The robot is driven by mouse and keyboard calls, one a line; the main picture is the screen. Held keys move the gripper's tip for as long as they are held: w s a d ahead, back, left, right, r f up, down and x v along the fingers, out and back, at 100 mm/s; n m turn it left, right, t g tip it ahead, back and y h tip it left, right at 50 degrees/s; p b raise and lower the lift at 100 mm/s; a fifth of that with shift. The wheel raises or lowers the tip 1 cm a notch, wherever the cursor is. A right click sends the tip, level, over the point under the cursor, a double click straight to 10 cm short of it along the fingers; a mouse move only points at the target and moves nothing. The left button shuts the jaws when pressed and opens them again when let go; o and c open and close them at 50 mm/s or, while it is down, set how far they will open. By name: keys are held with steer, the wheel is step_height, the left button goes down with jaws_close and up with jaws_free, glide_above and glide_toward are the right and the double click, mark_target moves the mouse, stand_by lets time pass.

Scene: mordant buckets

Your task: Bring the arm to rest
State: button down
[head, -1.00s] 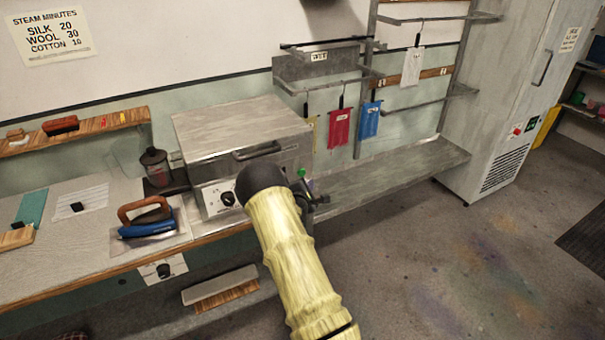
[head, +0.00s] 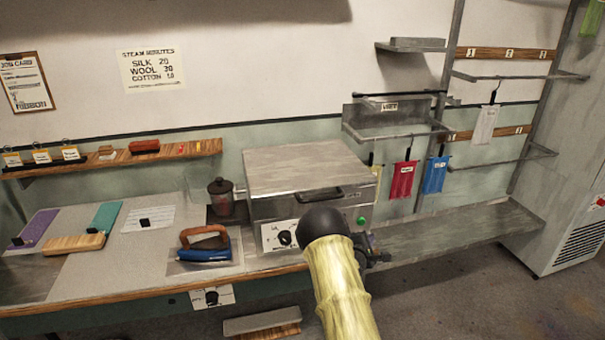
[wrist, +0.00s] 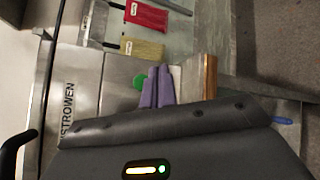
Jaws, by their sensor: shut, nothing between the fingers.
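My arm (head: 340,285), in a pale yellow sleeve with a dark rounded joint, reaches up from the bottom of the head view. My gripper (head: 372,250) is mostly hidden behind the arm, in front of the steel box's right end. In the wrist view its two purple fingers (wrist: 157,86) lie close together, shut and empty. The steel box (head: 300,167), with a front handle and a dial, stands on the bench behind the arm. Its green button (wrist: 139,81) shows beside the fingers in the wrist view; I cannot tell the gap between them.
A blue iron (head: 205,252) rests on a plate left of the box. Red (head: 402,180) and blue (head: 434,175) swatches hang from the rack on the right. A low grey shelf (head: 460,235) runs right towards a tall cabinet (head: 570,215). Open floor (head: 470,300) lies at lower right.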

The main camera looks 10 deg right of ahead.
steer(key=s+a+r+m+g+y, duration=0.2)
steer(key=s+a+r+m+y, duration=0.3)
steer(key=a, duration=0.4)
steer(key=s+a+r+m+g+y, duration=0.25)
steer(key=s+a+r+m, duration=0.2)
steer(key=s+a, duration=0.35)
steer(key=s+a+r+m+g+y, duration=0.1)
steer(key=s+a, duration=0.4)
steer(key=s, duration=0.5)
steer(key=s+a+r+m+g+y, duration=0.2)
steer(key=s+a+m, duration=0.3)
steer(key=s, duration=0.6)
steer(key=shift+s+r+g, duration=0.2)
steer(key=shift+r+g, duration=0.15)
steer(key=shift+g, duration=0.1)
